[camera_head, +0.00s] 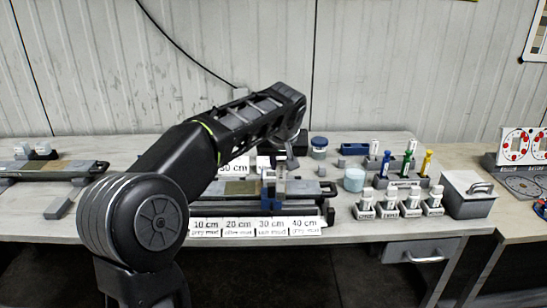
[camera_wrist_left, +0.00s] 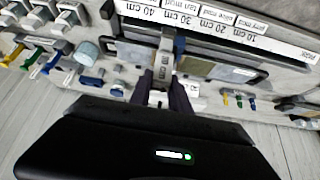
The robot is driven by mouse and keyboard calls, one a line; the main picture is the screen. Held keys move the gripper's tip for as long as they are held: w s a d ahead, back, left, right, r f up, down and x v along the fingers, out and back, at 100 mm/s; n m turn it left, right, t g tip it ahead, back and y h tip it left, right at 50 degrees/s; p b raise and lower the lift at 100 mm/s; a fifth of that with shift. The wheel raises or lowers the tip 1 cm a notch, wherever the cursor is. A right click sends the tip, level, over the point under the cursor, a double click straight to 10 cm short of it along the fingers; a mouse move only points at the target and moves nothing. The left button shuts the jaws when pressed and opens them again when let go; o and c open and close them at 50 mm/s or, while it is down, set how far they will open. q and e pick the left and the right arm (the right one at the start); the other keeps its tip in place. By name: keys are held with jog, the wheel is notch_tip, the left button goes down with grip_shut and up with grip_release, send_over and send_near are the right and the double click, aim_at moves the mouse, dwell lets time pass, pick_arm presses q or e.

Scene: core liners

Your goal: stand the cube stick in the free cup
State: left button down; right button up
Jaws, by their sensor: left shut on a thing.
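My left gripper (camera_head: 280,178) is over the core liner tray at the middle of the table, pointing down. In the left wrist view the gripper (camera_wrist_left: 163,97) is shut on a slim grey upright piece (camera_wrist_left: 165,62), which may be the cube stick. It also shows in the head view (camera_head: 281,168), partly hidden by the wrist. A grey rack (camera_head: 400,183) to the right holds a blue stick (camera_head: 385,164), a green stick (camera_head: 407,164) and a yellow stick (camera_head: 426,162). I cannot tell which cup is free. My right gripper is not in view.
The core liner tray (camera_head: 314,188) has length labels (camera_head: 255,228) along its front. Several small white-topped blocks (camera_head: 389,208) stand in front of the rack. A pale blue jar (camera_head: 354,179) is left of it and a grey lidded box (camera_head: 468,195) is right.

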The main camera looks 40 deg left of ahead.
pick_arm(q)
jog(key=s+d+f+m+h, duration=0.2)
jog(key=s+d+f+m, duration=0.1)
jog(key=d+f, duration=0.7)
jog(key=s+d+f+m+t+h, duration=0.1)
jog(key=s+d+f+m, duration=0.2)
jog(key=d+f, duration=0.8)
jog(key=shift+d+m+h, duration=0.4)
jog(key=shift+d+m, duration=0.05)
jog(key=shift+m, duration=0.05)
jog(key=shift+w+f, duration=0.1)
